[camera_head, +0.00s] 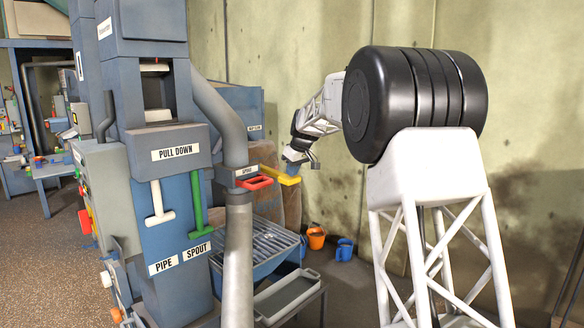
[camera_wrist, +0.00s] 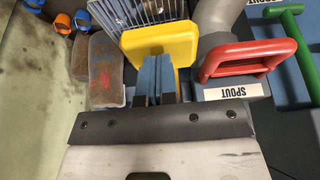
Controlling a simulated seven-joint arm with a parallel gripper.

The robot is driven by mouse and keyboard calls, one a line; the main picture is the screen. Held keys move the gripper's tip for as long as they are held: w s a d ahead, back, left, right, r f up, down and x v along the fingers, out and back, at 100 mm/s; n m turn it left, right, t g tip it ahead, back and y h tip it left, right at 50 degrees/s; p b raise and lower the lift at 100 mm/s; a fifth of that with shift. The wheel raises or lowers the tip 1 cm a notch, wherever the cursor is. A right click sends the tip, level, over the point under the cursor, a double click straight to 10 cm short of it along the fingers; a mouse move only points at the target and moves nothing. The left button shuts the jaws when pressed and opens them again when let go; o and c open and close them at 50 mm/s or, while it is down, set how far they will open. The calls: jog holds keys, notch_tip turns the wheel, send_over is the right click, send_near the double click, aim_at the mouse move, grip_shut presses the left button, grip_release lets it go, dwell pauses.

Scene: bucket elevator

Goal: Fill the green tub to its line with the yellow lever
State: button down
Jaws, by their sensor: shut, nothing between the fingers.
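The yellow lever (camera_head: 284,178) sticks out beside the grey pipe in the head view. In the wrist view the yellow lever (camera_wrist: 182,46) is a thick block-like handle just beyond my fingers. My gripper (camera_head: 291,168) is shut and empty, with its blue fingertips (camera_wrist: 153,74) in front of the yellow lever. I cannot tell whether they touch it. The fingers hide part of the lever. I cannot make out a green tub in either view.
A red handle (camera_head: 254,183) labelled SPOUT sits close beside the yellow lever. A white handle (camera_head: 158,203) and a green handle (camera_head: 198,205) hang on the machine front. A metal grate (camera_head: 259,243) lies below. Orange (camera_head: 316,238) and blue (camera_head: 344,250) buckets stand by the wall.

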aim_at(296, 179)
notch_tip(296, 179, down, 3)
jog(key=shift+s+d+f+t+y, duration=0.1)
jog(key=shift+t+y, duration=0.5)
notch_tip(296, 179, down, 3)
jog(key=shift+r+t+y, duration=0.1)
jog(key=shift+t+y, duration=0.3)
jog(key=shift+f, duration=0.6)
jog(key=shift+a+f, duration=0.2)
jog(key=shift+f, duration=0.35)
jog(key=shift+r, duration=0.1)
jog(key=r, duration=0.3)
jog(key=d+r, duration=0.1)
jog(key=shift+s+d+r, duration=0.1)
jog(key=shift+s+r, duration=0.25)
jog(key=shift+s, duration=0.05)
jog(key=v, duration=1)
jog(key=shift+s+d, duration=0.15)
jog(key=shift+d, duration=0.05)
jog(key=shift+r, duration=0.1)
dwell(0.7)
